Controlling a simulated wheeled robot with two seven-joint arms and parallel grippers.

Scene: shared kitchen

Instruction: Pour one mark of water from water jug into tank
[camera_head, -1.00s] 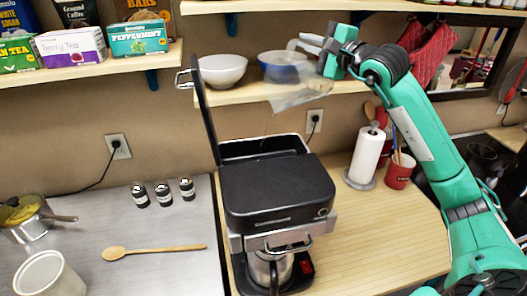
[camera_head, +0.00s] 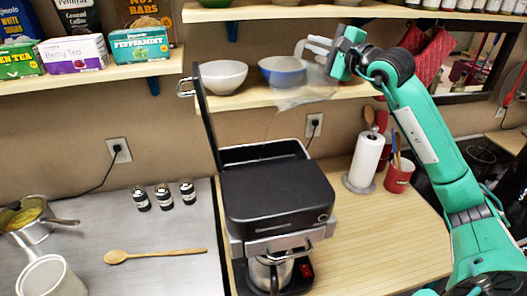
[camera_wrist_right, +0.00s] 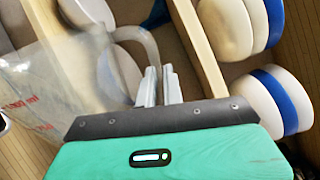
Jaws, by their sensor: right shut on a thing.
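The clear water jug (camera_head: 308,90) hangs tilted in the head view, in front of the middle shelf, its lower left end above the tank. My right gripper (camera_head: 318,46) is shut on its pale handle, which also shows in the wrist view (camera_wrist_right: 145,45) between the fingers (camera_wrist_right: 158,88). The jug's clear wall (camera_wrist_right: 55,85) fills the left of that view. The open tank (camera_head: 262,153) is at the back of the black coffee maker (camera_head: 277,195). A faint thin line runs from the jug toward the tank. The water level is too faint to read. My left gripper is out of view.
The raised lid (camera_head: 207,118) stands at the tank's left. A white bowl (camera_head: 223,76) and a blue bowl (camera_head: 283,71) sit on the shelf (camera_head: 235,102) close behind the jug. A paper towel roll (camera_head: 366,160) and red mug (camera_head: 399,174) stand right.

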